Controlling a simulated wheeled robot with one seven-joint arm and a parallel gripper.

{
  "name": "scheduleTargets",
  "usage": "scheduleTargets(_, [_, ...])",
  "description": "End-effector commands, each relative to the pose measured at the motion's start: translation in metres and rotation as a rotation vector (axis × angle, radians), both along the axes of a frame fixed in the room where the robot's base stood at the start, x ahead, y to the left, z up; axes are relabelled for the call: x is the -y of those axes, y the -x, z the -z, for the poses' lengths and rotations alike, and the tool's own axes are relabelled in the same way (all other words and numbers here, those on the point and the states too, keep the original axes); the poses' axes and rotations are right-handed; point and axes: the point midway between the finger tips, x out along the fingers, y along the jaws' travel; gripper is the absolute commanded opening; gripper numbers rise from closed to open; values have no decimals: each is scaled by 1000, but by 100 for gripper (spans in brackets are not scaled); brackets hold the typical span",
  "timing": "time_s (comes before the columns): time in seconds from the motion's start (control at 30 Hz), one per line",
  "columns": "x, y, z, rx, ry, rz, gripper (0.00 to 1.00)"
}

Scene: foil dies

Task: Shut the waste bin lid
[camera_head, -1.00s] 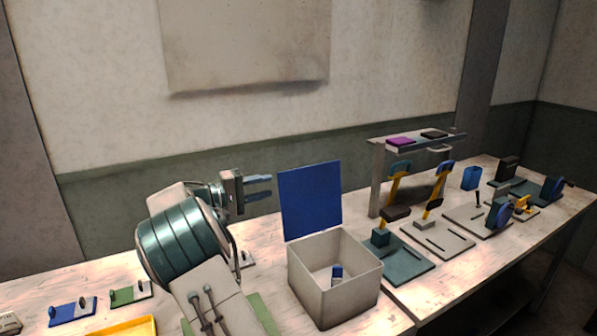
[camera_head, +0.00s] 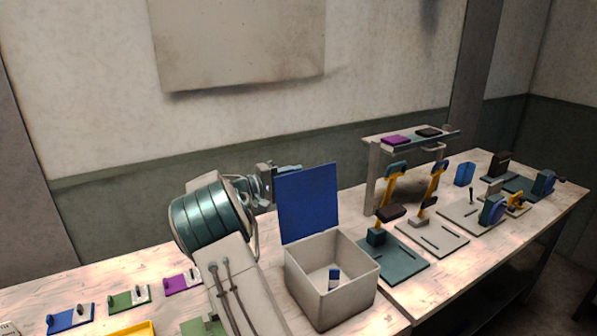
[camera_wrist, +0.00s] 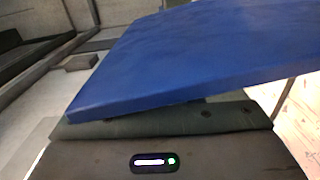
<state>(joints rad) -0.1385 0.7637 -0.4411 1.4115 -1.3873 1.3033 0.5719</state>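The waste bin (camera_head: 326,290) is a light grey open-topped box on the bench. Its blue lid (camera_head: 307,203) stands upright at the back edge, open. A small blue and white item (camera_head: 334,278) lies inside the bin. My gripper (camera_head: 285,170) is up behind the lid's upper left edge, and its fingertips are partly hidden by the lid. In the wrist view the blue lid (camera_wrist: 200,50) fills much of the upper picture, close in front of the gripper. I cannot see both fingers clearly, nor whether they touch the lid.
Dark green and grey boards with yellow-handled presses (camera_head: 391,184) stand right of the bin. A small shelf (camera_head: 373,180) is behind them. Small blue, green and purple plates (camera_head: 70,317) and a yellow tray (camera_head: 135,329) lie to the left. A wall is behind the bench.

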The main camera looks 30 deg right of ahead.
Motion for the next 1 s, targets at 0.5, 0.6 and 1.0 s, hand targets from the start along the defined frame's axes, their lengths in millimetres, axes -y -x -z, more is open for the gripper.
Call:
scheduleTargets(0.5, [20, 1, 1, -1, 0, -1, 33])
scheduleTargets(0.6, [19, 1, 0, 0, -1, -1, 5])
scheduleTargets(1.0, [26, 7, 2, 17, 0, 11, 0])
